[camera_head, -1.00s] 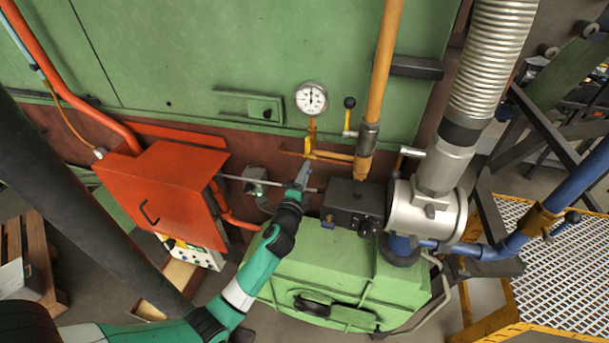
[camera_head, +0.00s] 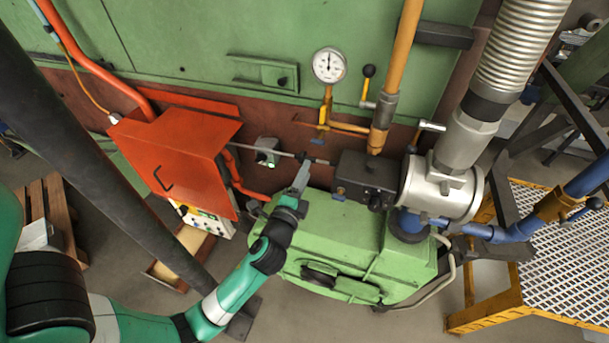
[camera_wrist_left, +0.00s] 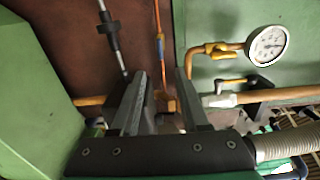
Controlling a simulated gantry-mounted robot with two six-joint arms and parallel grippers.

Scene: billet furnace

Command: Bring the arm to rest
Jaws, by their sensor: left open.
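My left arm comes in from the lower left of the head view. Its gripper (camera_head: 302,178) is in front of the burner, above the green housing (camera_head: 350,240) and just left of the black control box (camera_head: 365,180). In the left wrist view the two dark fingers of the gripper (camera_wrist_left: 160,95) stand apart with nothing held between them. Behind them are the brown wall, orange pipework and the pressure gauge (camera_wrist_left: 267,45). My right gripper is not seen.
An orange cabinet (camera_head: 175,165) stands left of the gripper, with a thin rod (camera_head: 285,154) running from it toward the burner. The gauge (camera_head: 329,65), yellow pipe (camera_head: 408,50) and silver duct (camera_head: 505,60) are close at the right. A yellow-edged grating (camera_head: 560,265) is at the far right.

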